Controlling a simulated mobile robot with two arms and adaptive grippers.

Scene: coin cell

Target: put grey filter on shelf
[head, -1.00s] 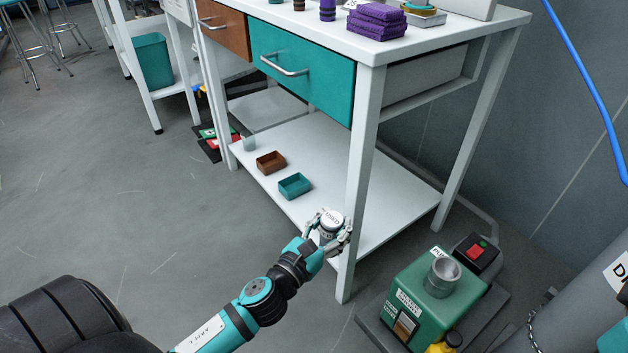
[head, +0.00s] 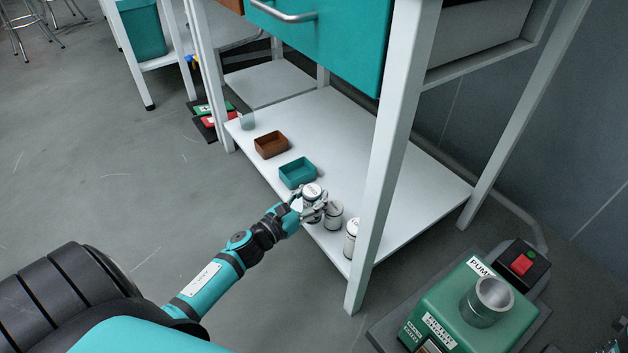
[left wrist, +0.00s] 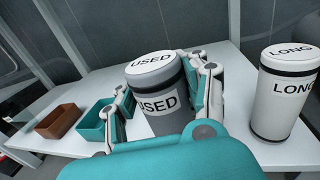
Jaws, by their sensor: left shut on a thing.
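The grey filter (head: 312,191), a cylinder with a white top, is held by my left gripper (head: 313,205) at the front edge of the white lower shelf (head: 345,150). In the left wrist view the grey filter (left wrist: 156,100) reads USED and stands upright between the fingers of my left gripper (left wrist: 160,110). Its bottom is hidden, so I cannot tell whether it touches the shelf.
Two canisters, a nearer-to-hand one (head: 333,215) and a white one (head: 351,238), stand right of my gripper. One reads LONG (left wrist: 285,95) in the wrist view. A teal bin (head: 297,172) and a brown bin (head: 270,145) stand left. A table leg (head: 385,160) rises at right.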

